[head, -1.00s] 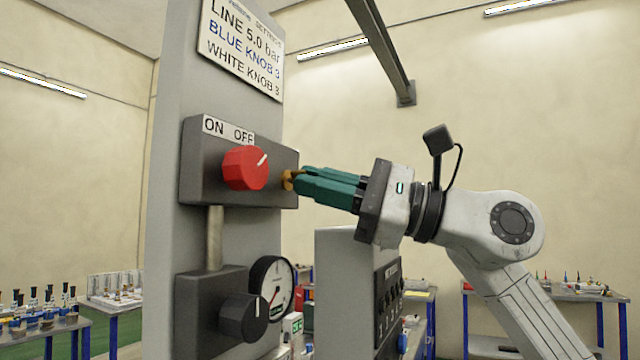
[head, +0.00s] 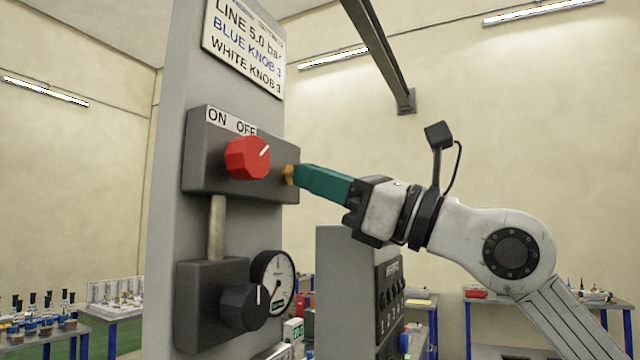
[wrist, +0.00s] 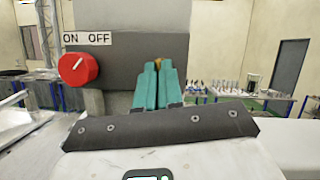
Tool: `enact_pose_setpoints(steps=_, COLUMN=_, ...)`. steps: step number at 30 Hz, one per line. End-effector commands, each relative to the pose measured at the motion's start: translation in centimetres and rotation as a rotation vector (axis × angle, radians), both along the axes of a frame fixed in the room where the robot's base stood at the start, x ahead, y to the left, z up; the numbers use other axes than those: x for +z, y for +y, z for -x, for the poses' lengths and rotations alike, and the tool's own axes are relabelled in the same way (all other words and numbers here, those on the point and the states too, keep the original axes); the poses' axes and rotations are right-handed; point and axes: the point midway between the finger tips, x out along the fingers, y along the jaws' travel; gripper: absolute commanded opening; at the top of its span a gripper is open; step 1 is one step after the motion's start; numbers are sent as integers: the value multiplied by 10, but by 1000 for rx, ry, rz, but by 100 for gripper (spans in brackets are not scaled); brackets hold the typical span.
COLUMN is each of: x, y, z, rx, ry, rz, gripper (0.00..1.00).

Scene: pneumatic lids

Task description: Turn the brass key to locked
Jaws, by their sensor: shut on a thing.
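The brass key (head: 289,174) sits in the right part of the dark switch box (head: 225,193) on the grey column. My gripper (head: 297,174) reaches it from the right, with its teal fingers shut on the key; the fingers hide most of it. In the wrist view, a bit of the brass key (wrist: 157,63) shows between the fingertips of my gripper (wrist: 157,68). The red knob (head: 247,158) is left of the key, under the ON OFF label (head: 231,121), its white mark pointing up and right toward OFF. Whether the key stands at locked cannot be read.
Below the box, a pipe (head: 216,228) leads to a dark block with a black knob (head: 243,306) and a round gauge (head: 274,279). A grey cabinet (head: 340,250) stands below my gripper. Worktables with small items stand at both sides.

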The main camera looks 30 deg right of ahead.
Motion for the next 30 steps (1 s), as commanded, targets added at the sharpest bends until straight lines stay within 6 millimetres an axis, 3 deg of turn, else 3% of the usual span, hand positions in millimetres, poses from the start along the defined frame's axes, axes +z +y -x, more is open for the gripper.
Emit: enact_pose_setpoints(steps=30, x=4, y=5, z=4, rx=2, ry=505, rz=-699, gripper=0)
